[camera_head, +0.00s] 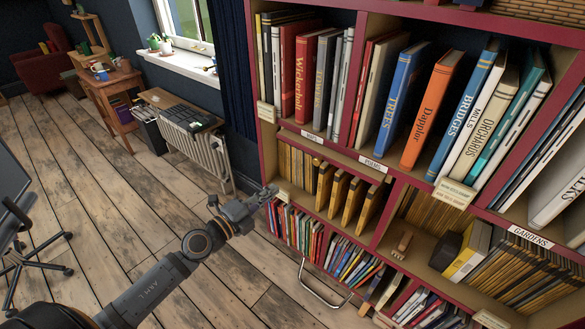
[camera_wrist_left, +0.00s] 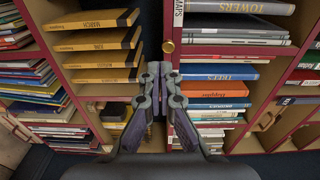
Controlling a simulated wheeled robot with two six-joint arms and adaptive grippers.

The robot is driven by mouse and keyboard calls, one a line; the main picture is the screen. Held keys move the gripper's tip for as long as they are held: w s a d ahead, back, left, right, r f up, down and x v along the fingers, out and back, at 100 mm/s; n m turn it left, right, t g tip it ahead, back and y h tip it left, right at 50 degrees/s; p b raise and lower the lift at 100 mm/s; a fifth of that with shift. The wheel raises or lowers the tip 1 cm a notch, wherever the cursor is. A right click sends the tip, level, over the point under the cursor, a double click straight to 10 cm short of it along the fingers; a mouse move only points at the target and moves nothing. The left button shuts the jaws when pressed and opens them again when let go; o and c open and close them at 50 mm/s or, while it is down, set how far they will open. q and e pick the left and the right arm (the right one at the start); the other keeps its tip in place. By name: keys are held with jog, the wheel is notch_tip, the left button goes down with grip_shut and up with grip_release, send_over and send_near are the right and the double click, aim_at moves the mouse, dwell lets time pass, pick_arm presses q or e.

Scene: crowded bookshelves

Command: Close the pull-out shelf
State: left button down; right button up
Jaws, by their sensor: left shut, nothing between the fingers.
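My left gripper (camera_head: 268,194) is shut and empty, in front of the bookcase's left part, apart from the books. In the left wrist view its fingers (camera_wrist_left: 160,72) are together at the centre, and the picture is turned sideways. A small brass knob (camera_wrist_left: 168,46) sits on a dark red board edge just beyond the fingertips; contact cannot be told. This edge may be the pull-out shelf, but how far it stands out is unclear. In the head view a U-shaped metal bar (camera_head: 322,301) juts out low in front of the bookcase. My right gripper is not in view.
The red bookcase (camera_head: 253,60) is crowded with upright books, such as an orange book (camera_head: 432,105) and several yellow files (camera_head: 345,195). The wooden floor (camera_head: 100,220) to the left is open. A radiator (camera_head: 200,150) and a desk (camera_head: 110,90) stand behind it. An office chair (camera_head: 25,255) is at far left.

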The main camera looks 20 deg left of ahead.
pick_arm(q)
jog(key=s+d+r, duration=0.1)
jog(key=p, duration=0.1)
send_near(314, 162)
jog(key=x, duration=0.6)
jog(key=shift+w+d+f, duration=0.15)
jog(key=shift+w, duration=0.35)
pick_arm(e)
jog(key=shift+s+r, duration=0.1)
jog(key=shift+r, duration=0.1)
